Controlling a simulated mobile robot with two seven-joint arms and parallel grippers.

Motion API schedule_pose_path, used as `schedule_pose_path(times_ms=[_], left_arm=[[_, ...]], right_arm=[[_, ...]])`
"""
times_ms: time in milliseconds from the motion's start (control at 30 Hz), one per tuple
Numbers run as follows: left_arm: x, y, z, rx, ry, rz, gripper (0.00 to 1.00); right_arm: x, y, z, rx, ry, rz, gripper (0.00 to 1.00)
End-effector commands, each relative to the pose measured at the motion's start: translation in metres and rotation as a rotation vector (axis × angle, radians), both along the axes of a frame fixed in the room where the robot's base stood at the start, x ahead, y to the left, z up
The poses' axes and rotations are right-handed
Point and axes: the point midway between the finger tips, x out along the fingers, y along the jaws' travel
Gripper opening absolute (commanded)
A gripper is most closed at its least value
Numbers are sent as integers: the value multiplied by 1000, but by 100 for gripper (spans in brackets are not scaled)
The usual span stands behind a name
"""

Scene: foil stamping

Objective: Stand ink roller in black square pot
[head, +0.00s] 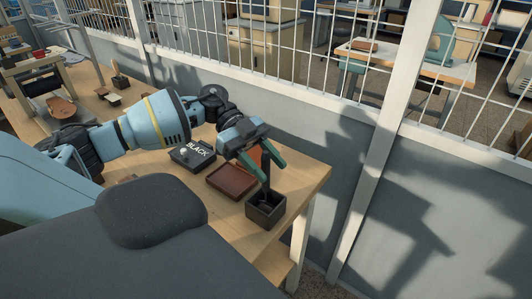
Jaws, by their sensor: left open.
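The black square pot (264,217) stands near the right end of the wooden table. A dark ink roller (266,169) stands roughly upright with its lower end inside the pot; the pot walls hide its bottom. My left gripper (271,172), with green fingers, is open just above the pot. Its fingers are on either side of the roller's upper part. I cannot tell whether they touch it. My right gripper is not in view.
A brown tray (231,181) lies left of the pot. A black box lettered BLACK (192,155) is farther left. Smaller items and a wooden frame press (42,83) stand along the table (316,178). A wall with white mesh rises behind the table.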

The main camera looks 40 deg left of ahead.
Motion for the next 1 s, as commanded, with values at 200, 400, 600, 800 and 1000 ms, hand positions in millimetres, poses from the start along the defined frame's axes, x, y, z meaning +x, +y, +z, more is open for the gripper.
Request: schedule_pose_path(times_ms=[200,400,600,800,1000], left_arm=[[1,16,4,3,3,3,42],[3,46,15,3,4,4,42],[3,67,25,1,4,2,42],[3,73,30,0,0,0,42],[3,72,30,0,-1,0,42]], right_arm=[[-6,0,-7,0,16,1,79],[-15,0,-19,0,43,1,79],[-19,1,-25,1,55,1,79],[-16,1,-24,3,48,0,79],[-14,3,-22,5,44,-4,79]])
